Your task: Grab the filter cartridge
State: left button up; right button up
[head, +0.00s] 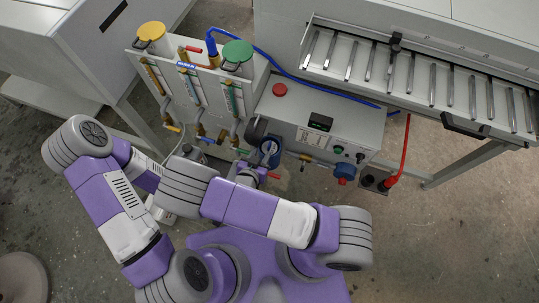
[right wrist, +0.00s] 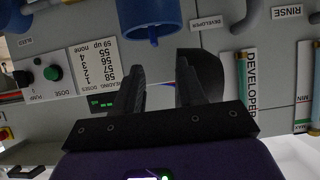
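A blue round cartridge (head: 268,148), which I take to be the filter cartridge, sits at the front of the grey unit in the head view. In the right wrist view its blue cylinder (right wrist: 152,18) hangs in at the top centre, beyond the fingers. My right gripper (head: 258,168) is close in front of it in the head view. My left forearm passes behind my right arm, and I cannot make out the left gripper.
A blue fitting (head: 344,171) and red hose (head: 402,150) are at right. A black rounded part (right wrist: 206,72) lies behind the right finger.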

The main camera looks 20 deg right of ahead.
aim_at(268, 147)
jog(key=x, duration=0.2)
jog(key=b+x, duration=0.1)
jog(key=x, duration=0.1)
jog(key=f+b+x, duration=0.1)
jog(key=x, duration=0.2)
jog(key=shift+s+d, duration=0.1)
jog(key=shift+s, duration=0.35)
jog(key=shift+c, duration=0.4)
grip_shut()
dwell(0.5)
